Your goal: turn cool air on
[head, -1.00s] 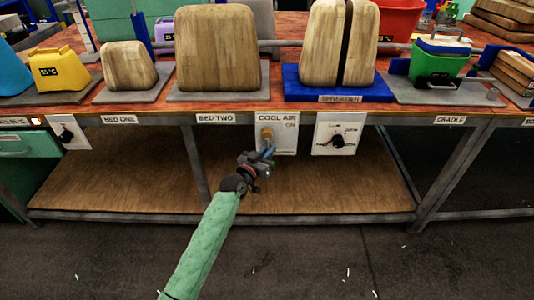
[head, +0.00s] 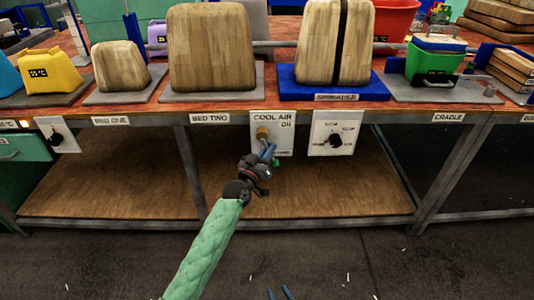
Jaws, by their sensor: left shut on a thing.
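The panel labelled COOL AIR (head: 285,143) hangs under the front edge of the bench and has "ON" printed near its top right. A brass-coloured knob (head: 262,132) sits on it, its lower part hidden behind my fingers. My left gripper (head: 267,151) has its blue fingers at the knob, shut on it as far as I can see; the exact contact is partly hidden. My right gripper (head: 279,294) shows only as two blue fingertips at the bottom edge, apart, with nothing between them.
A dial panel (head: 333,134) is close to the right of the cool air panel. Another knob panel (head: 57,135) is at far left. A wooden lower shelf (head: 120,190) lies below. Wooden blocks and a green container (head: 433,65) stand on the bench.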

